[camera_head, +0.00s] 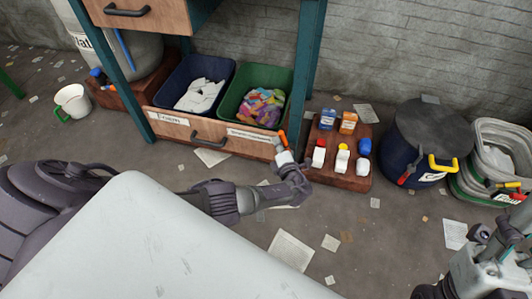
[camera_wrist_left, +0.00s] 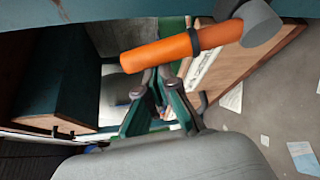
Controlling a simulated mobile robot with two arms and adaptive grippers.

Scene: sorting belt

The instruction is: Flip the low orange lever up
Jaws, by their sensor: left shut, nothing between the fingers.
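The orange lever (camera_head: 282,137) shows in the head view as a small orange bar beside the right table leg, just above my left gripper (camera_head: 284,158). In the left wrist view the lever (camera_wrist_left: 170,52) is a thick orange cylinder with a dark ring, joined to a grey round hub (camera_wrist_left: 262,22) at upper right. My left gripper (camera_wrist_left: 157,75) is shut and empty, its fingertips just below the lever in the picture; whether they touch it I cannot tell. My right arm (camera_head: 485,265) is at the lower right of the head view; its fingers are not clear.
A teal-legged workbench (camera_head: 303,85) with a wooden drawer (camera_head: 215,146) below holds a blue bin (camera_head: 160,97) and a green bin (camera_head: 226,108). Right of the leg, a wooden block (camera_head: 340,178) carries several small bottles. A dark drum (camera_head: 395,150) stands further right. Papers litter the floor.

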